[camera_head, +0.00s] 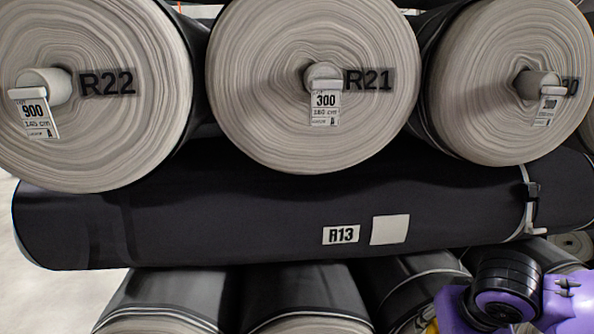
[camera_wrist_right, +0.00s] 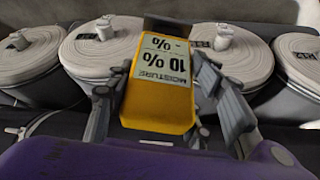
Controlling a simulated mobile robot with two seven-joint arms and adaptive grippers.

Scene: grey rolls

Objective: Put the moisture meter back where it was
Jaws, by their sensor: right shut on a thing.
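The yellow moisture meter (camera_wrist_right: 158,113) is between the fingers of my right gripper (camera_wrist_right: 165,88) in the right wrist view. Its label reads "MOISTURE" and "10 %" and appears upside down. My right gripper is shut on it. In the head view, my purple right arm shows at the bottom right, and a small patch of yellow (camera_head: 430,324) shows beside it at the lower edge. The right fingers are not clear there. My left gripper is not in view.
Rolls R22 (camera_head: 95,125), R21 (camera_head: 270,125) and a third (camera_head: 490,110) lie above dark roll R13 (camera_head: 230,225), which lies crosswise. A strap with a clip (camera_head: 531,192) circles R13 at right. More rolls (camera_head: 300,295) lie below. Pale floor (camera_head: 55,300) shows at left.

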